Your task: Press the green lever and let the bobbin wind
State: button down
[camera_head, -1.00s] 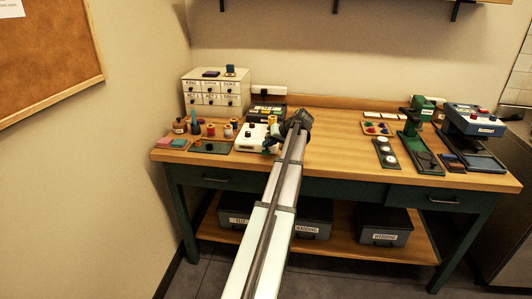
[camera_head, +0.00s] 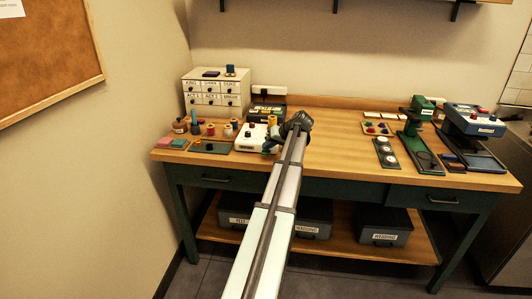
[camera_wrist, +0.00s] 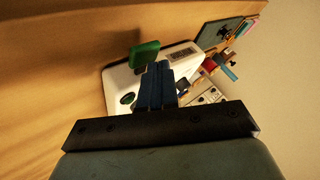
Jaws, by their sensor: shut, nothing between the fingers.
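The bobbin winder is a white box (camera_head: 250,137) at the left-middle of the bench, and it also shows in the wrist view (camera_wrist: 118,91). Its green lever (camera_wrist: 144,55) stands out from the box in the wrist view, just beyond and left of my fingertips. My gripper (camera_wrist: 158,68) is shut and empty, over the winder's edge. I cannot tell whether the fingertips touch the lever. In the head view my gripper (camera_head: 270,146) is at the right side of the winder, and the lever is hidden there. The bobbin cannot be made out clearly.
The bench front between winder and dials is clear.

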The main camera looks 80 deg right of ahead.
aim_at(268, 152)
jog(key=shift+f, duration=0.95)
dwell(1.1)
jog(key=shift+r, duration=0.15)
dwell(0.3)
jog(key=shift+r, duration=1.25)
jog(key=shift+r, duration=0.1)
jog(key=shift+r, duration=2.4)
